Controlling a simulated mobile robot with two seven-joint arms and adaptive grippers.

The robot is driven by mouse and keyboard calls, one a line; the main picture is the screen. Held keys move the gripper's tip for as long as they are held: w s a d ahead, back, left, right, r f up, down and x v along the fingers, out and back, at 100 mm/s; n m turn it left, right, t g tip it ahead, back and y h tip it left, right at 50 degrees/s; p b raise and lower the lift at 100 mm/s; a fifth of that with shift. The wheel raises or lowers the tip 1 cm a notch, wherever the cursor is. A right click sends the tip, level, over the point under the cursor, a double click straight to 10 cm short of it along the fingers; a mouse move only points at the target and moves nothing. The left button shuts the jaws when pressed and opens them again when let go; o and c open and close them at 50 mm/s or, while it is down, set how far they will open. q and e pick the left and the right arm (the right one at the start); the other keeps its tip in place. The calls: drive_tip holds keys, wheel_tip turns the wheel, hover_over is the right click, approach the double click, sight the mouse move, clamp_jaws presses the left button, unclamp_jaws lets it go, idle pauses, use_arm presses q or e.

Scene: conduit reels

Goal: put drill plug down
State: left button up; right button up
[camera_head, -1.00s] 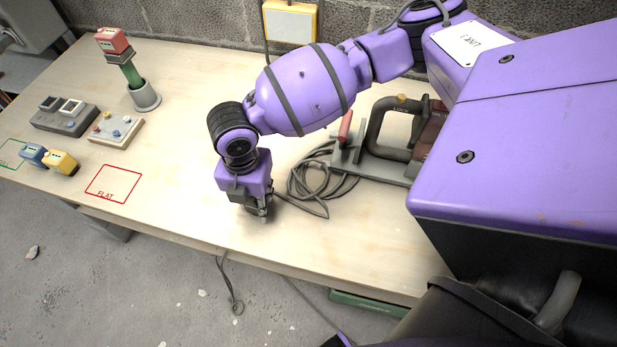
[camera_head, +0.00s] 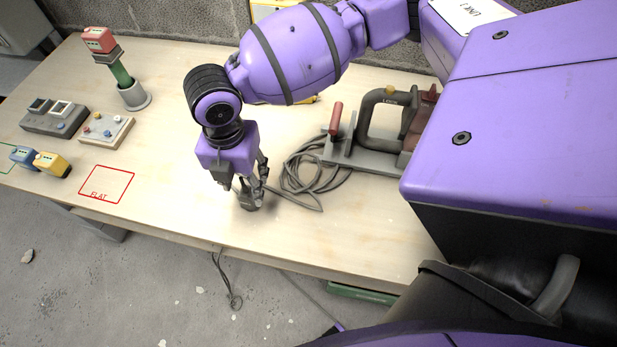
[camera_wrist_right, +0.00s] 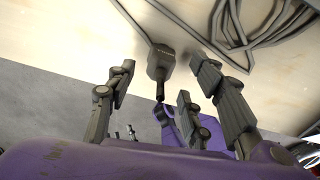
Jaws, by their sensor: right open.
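A dark grey plug (camera_head: 250,200), which I take for the drill plug, rests on the bench top near the front edge. My right gripper (camera_head: 249,180) is just above it with its fingers spread open. In the right wrist view the plug (camera_wrist_right: 160,62) lies beyond the open fingertips, with its thin end toward the gripper. The fingers appear clear of it there. The label on the plug is too small to read. My left gripper is not in either view.
A coiled grey cable (camera_head: 303,178) lies right of the plug, by a clamp-like tool (camera_head: 388,145). At left are a red-topped plug in a holder (camera_head: 134,95), two control boxes, blue and yellow blocks (camera_head: 52,163) and a red FLAT outline (camera_head: 107,184). Bare bench lies between.

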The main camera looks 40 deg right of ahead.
sight(246, 190)
wheel_tip(246, 190, up, 6)
drive_tip(key=shift+r, duration=0.25)
idle(0.5)
